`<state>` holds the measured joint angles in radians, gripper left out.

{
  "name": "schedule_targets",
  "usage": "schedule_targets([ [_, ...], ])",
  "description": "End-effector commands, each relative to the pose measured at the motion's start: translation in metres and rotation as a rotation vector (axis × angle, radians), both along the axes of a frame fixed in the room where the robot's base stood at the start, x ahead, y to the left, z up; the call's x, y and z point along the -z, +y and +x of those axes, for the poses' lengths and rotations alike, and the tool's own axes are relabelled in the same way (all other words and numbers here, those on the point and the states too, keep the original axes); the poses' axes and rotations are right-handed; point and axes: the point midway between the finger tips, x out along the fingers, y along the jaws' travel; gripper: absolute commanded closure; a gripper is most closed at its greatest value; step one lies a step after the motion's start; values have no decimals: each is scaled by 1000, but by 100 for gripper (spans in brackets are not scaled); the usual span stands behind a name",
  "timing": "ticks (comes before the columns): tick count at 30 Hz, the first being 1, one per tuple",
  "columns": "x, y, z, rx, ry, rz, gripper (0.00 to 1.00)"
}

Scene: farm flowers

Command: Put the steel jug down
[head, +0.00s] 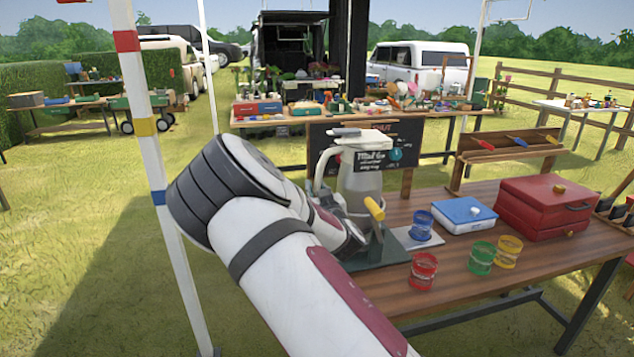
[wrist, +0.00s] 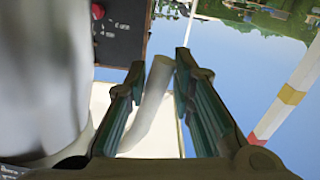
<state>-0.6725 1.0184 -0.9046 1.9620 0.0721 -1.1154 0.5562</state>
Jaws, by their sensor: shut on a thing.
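The steel jug (head: 362,187) is grey with a pale top and a white handle on its left side. It looks upright at the left end of the wooden table (head: 455,282), in front of a chalkboard. My arm and a green stand hide its base, so I cannot tell whether it touches anything below. In the wrist view, the jug's grey body (wrist: 42,70) fills the left side. My gripper (wrist: 160,64) has its fingers on both sides of the pale handle (wrist: 152,108) and is shut on it. My arm hides most of the gripper in the head view.
A green stand with a yellow handle (head: 374,208) is close in front of the jug. Blue (head: 421,226), red (head: 423,271), green (head: 482,258) and yellow (head: 508,252) cups stand rightward. Beyond are a blue box (head: 463,217) and red chest (head: 543,212). The table's front right is clear.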

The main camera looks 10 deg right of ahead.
Motion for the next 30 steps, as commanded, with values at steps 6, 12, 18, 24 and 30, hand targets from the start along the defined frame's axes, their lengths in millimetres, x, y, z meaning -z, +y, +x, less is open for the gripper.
schedule_targets([
  [6, 16, 0, 1, -2, -8, -7, 100],
  [12, 33, 0, 1, -1, -10, -6, 100],
  [18, 35, -1, 1, 0, -10, -4, 100],
  [24, 41, 0, 0, 0, 2, 1, 58],
  [30, 40, 0, 0, 0, 1, 1, 58],
])
